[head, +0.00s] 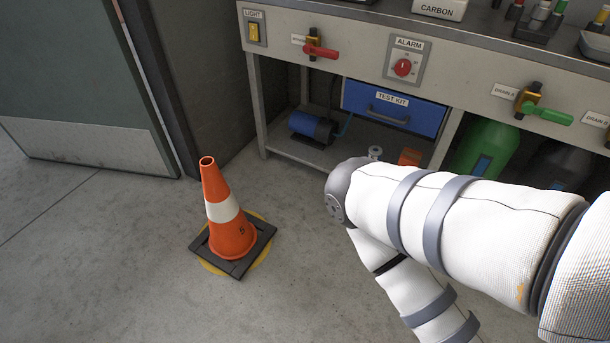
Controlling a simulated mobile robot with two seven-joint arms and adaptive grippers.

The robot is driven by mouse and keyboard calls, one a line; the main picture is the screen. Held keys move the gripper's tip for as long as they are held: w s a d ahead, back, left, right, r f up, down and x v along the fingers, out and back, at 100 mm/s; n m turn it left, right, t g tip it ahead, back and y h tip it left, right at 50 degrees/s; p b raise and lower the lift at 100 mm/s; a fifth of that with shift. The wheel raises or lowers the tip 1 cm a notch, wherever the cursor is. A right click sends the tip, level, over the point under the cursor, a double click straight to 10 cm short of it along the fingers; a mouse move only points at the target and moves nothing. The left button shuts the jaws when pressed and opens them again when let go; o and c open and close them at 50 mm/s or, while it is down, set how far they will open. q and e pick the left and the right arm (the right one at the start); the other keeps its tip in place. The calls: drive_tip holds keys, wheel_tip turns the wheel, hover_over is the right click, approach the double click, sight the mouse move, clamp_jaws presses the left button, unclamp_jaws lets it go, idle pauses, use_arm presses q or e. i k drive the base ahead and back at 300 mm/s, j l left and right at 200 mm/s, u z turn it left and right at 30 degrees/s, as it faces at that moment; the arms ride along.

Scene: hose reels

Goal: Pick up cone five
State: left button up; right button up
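An orange traffic cone (222,192) with a white band and a dark square base stands upright on the concrete floor, left of centre. A small dark digit is on its lower front; it is too small to read surely. A yellow floor marking (262,257) shows around the base. My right arm comes in from the right and bends at the elbow, right of the cone and apart from it. Its forearm runs down out of the bottom edge, so the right gripper is out of view. My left arm and gripper are not in view.
A grey workbench (350,55) with switches, valves and a blue test kit drawer (392,108) stands at the back right. A blue cylinder (312,127) and green container (482,150) sit below. A door (75,65) stands at left. Floor around the cone is clear.

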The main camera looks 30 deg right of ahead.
sight(231, 234)
drive_tip(key=z, duration=0.35)
drive_tip(key=i+j+z, duration=0.1)
drive_tip(key=i+z, duration=0.15)
drive_tip(key=i+j+z, duration=0.2)
drive_tip(key=i+l, duration=0.1)
drive_tip(key=i, duration=0.15)
drive_tip(key=l+z, duration=0.05)
